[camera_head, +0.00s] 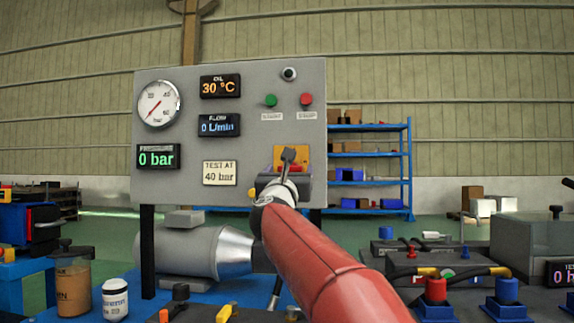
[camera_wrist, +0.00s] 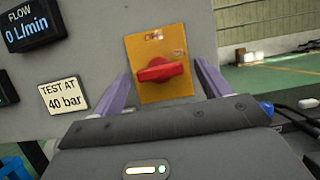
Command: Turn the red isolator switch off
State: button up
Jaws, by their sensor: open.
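The red isolator switch (camera_wrist: 160,72) is a rotary handle on a yellow-orange plate (camera_wrist: 178,43) fixed to the grey panel. In the wrist view the handle lies roughly horizontal; lettering at the plate's top is too blurred to read surely. My gripper (camera_wrist: 162,84) is open, its two purple-grey fingers on either side of the plate, apart from the handle as far as I can tell. In the head view my gripper (camera_head: 288,160) is in front of the plate (camera_head: 305,155) and hides most of the switch.
The grey panel (camera_head: 240,130) carries a round gauge (camera_head: 159,104), displays, and a green (camera_head: 271,101) and a red button (camera_head: 306,99) above the switch. A "TEST AT 40 bar" label (camera_wrist: 63,96) is left of the plate. Red and blue fittings (camera_head: 436,291) stand at lower right.

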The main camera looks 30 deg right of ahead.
jog(key=shift+x, duration=0.9)
jog(key=shift+c, duration=0.2)
jog(key=c, duration=0.9)
jog(key=shift+c, duration=0.2)
